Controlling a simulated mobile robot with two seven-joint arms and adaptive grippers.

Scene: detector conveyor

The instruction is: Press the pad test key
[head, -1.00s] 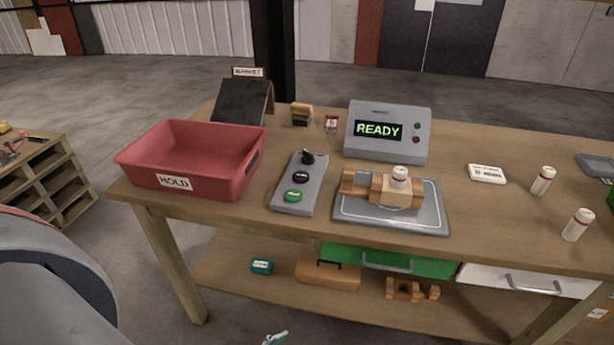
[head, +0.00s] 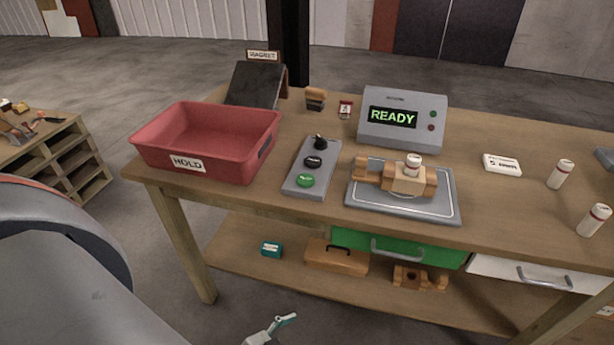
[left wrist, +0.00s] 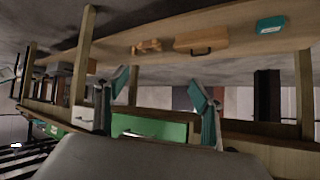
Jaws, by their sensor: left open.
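A grey key strip (head: 296,184) lies on the bench between the red bin and the metal pad. It carries a green key (head: 306,180) at the near end, a black key (head: 313,161) in the middle and a black knob (head: 320,142) at the far end; their lettering is too small to read. The grey pad (head: 400,205) holds a wooden block (head: 407,180) with a white cylinder on it. My left gripper (left wrist: 160,92) is open and empty, below and in front of the bench; its teal finger shows at the head view's bottom edge. My right gripper is not in view.
The red HOLD bin (head: 265,162) stands left of the strip. A grey box with a READY screen (head: 393,118) stands behind the pad. White bottles (head: 561,174) stand at right. The bench's front edge and a green drawer (head: 350,239) lie between my gripper and the benchtop.

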